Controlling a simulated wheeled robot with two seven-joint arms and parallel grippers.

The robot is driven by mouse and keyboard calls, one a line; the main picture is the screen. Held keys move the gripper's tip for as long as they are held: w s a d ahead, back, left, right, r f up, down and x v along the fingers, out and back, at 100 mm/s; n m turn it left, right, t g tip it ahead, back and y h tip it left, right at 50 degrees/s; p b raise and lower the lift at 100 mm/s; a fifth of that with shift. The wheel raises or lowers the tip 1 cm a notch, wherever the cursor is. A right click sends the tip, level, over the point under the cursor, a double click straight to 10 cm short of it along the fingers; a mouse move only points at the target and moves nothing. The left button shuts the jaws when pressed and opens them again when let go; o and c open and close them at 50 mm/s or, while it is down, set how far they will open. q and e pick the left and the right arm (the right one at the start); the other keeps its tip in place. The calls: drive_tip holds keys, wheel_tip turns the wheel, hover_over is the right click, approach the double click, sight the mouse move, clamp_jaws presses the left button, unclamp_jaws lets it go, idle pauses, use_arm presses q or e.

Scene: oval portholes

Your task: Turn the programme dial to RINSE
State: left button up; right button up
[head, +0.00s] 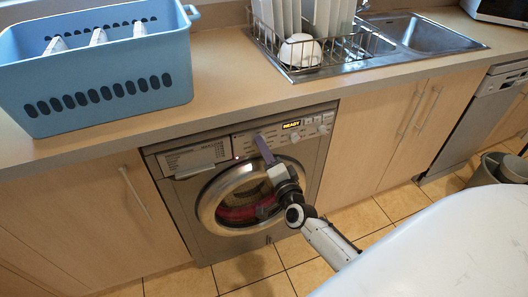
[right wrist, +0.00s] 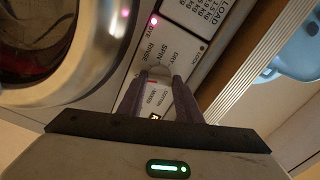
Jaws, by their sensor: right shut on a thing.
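The washing machine (head: 215,235) is set under the counter, and its control panel (head: 240,142) runs along its top edge. My right gripper (head: 262,142) is at this panel, above the round door. In the right wrist view, the fingers of my right gripper (right wrist: 160,85) are shut on the programme dial (right wrist: 158,71), which is mostly hidden between them. Printed programme words, RINSE and SPIN among them, stand around it. I cannot tell which one the dial points to. A pink light (right wrist: 154,20) glows on the panel. My left gripper is not in view.
The display (head: 292,125) reads READY. A blue basket (head: 110,95) stands on the counter at the left. A dish rack (head: 300,65) with plates and a white bowl (head: 300,50) stands beside the sink (head: 430,38).

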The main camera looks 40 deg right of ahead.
drive_tip(key=shift+f+m+b, duration=0.1)
drive_tip(key=shift+m+b, duration=0.2)
drive_tip(key=shift+m, duration=0.7)
drive_tip(key=m+b, duration=0.1)
drive_tip(key=m, duration=0.2)
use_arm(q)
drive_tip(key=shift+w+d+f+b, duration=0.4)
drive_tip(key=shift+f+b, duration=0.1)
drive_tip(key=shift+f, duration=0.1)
use_arm(e)
drive_tip(key=shift+m, duration=1.5)
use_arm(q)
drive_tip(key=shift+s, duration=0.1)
use_arm(e)
drive_tip(key=shift+m, duration=0.3)
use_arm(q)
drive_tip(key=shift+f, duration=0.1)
use_arm(e)
drive_tip(key=o, duration=1)
drive_tip(key=shift+o, duration=0.2)
drive_tip(key=shift+s, duration=0.1)
